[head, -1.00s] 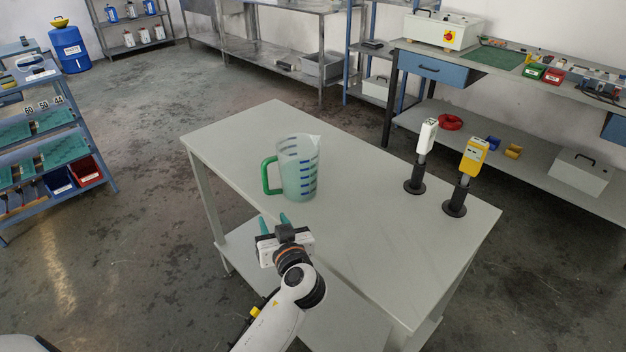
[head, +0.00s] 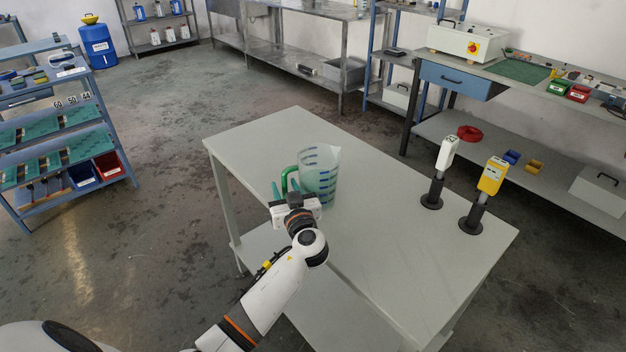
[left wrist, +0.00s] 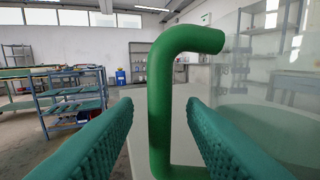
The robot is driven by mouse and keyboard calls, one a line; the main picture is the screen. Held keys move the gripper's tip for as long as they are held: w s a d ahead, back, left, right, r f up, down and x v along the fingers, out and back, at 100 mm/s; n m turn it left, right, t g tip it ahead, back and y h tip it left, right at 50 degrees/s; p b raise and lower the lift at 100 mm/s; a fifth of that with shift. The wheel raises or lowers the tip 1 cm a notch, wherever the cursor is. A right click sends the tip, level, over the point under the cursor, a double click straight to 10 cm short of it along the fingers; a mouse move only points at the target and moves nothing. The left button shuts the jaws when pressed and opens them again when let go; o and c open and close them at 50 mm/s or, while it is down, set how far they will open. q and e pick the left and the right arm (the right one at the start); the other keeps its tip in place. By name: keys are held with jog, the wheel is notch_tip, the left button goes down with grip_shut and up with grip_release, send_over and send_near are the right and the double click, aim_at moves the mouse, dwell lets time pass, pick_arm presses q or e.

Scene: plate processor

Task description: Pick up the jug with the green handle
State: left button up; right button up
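The jug (head: 318,172) is translucent with blue markings and a green handle (head: 287,179). It stands upright on the grey table near its left edge, handle facing left. My left gripper (head: 279,188) is at the handle, in front of the jug. In the left wrist view the green handle (left wrist: 162,100) stands upright between the two teal fingers (left wrist: 158,130), with gaps on both sides. The fingers are open. The jug body (left wrist: 265,100) fills the right of that view. My right gripper is not in view.
Two handheld devices, one white (head: 446,152) and one yellow (head: 492,176), stand on black holders at the table's right. The table top (head: 375,215) between them and the jug is clear. A blue shelf rack (head: 60,140) stands at the left.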

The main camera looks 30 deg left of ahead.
pick_arm(q)
jog(key=shift+x, duration=1.5)
jog(key=shift+f, duration=0.1)
grip_shut()
